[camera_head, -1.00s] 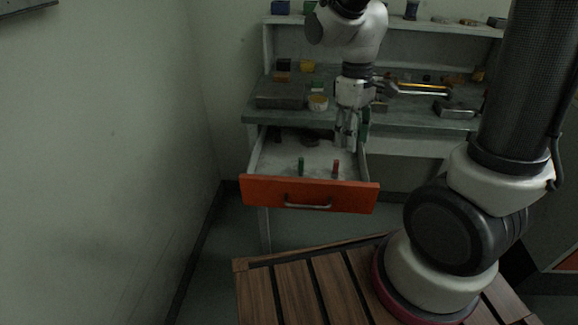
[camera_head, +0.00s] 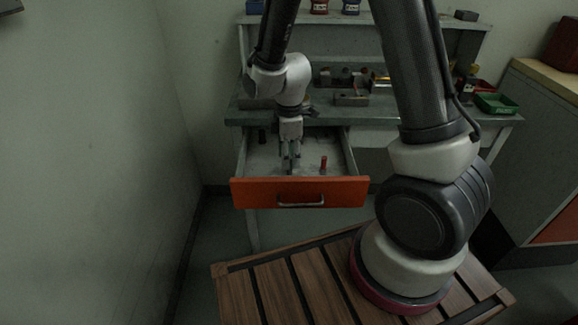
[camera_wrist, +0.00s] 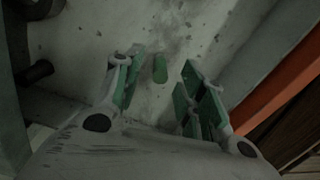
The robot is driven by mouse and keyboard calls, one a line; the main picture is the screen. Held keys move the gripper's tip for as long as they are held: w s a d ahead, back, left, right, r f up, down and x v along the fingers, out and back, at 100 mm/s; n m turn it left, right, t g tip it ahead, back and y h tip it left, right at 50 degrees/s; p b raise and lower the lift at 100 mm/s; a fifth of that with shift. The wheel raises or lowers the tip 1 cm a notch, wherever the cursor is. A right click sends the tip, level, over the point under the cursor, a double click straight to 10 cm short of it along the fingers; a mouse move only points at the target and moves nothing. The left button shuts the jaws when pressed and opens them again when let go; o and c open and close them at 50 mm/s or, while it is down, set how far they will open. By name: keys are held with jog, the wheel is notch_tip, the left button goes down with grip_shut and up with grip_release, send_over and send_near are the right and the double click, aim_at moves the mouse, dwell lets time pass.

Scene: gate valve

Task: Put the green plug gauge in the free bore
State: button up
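The green plug gauge (camera_wrist: 160,68) shows in the wrist view as a short green cylinder in the drawer, between and just beyond the fingers. My gripper (camera_wrist: 158,88) has its green-padded fingers apart, with a gap on each side of the gauge. In the head view my gripper (camera_head: 290,165) reaches down into the open drawer (camera_head: 300,192) and mostly hides the green gauge. A red plug gauge (camera_head: 323,163) stands upright in the drawer to the right of my gripper. I cannot make out a free bore in these frames.
The orange drawer front with its metal handle (camera_head: 300,204) bounds the near side. Dark round items (camera_wrist: 36,72) lie in the drawer at left in the wrist view. The workbench (camera_head: 385,108) above holds a grey block (camera_head: 351,98) and a green tray (camera_head: 496,103).

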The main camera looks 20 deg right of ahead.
notch_tip(320, 180, down, 2)
grip_shut()
dwell(0.4)
